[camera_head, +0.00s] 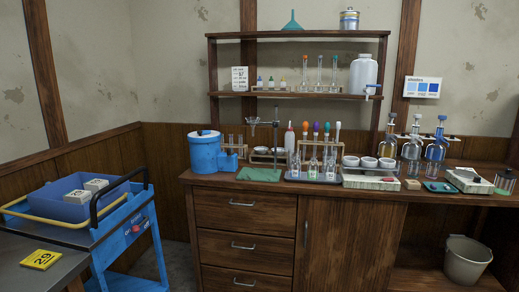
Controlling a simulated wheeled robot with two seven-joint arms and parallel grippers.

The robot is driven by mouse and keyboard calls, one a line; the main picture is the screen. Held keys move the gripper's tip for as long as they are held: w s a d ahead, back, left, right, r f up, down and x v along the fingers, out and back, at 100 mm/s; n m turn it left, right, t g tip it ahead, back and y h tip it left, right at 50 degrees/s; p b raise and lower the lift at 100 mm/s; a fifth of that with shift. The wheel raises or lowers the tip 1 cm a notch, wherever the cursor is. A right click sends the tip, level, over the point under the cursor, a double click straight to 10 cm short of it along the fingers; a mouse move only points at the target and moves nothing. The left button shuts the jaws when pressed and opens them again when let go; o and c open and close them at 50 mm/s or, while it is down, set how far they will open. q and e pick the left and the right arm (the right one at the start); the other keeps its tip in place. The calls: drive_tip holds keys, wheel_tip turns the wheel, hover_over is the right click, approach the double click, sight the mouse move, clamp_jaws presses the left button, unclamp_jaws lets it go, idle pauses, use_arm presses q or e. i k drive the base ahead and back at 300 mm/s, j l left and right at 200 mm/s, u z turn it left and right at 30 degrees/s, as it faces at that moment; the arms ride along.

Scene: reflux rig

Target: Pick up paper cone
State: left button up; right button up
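I cannot make out a paper cone for sure at this size. A teal funnel (291,21) stands mouth down on the top shelf. Neither of my grippers is in view.
The wooden bench (221,181) is crowded with a blue container (203,153), a green mat (258,174), white bowls (369,162), tubes and flasks (413,143). A blue cart (128,235) stands at left, a grey bucket (466,262) at lower right. Clear bench space is small.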

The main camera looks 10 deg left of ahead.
sight(261, 153)
drive_tip(key=i+j, duration=0.15)
drive_tip(key=i, duration=0.35)
drive_tip(key=i+j, duration=0.2)
drive_tip(key=i, duration=0.3)
drive_tip(key=i+j, duration=0.15)
drive_tip(key=i, duration=0.35)
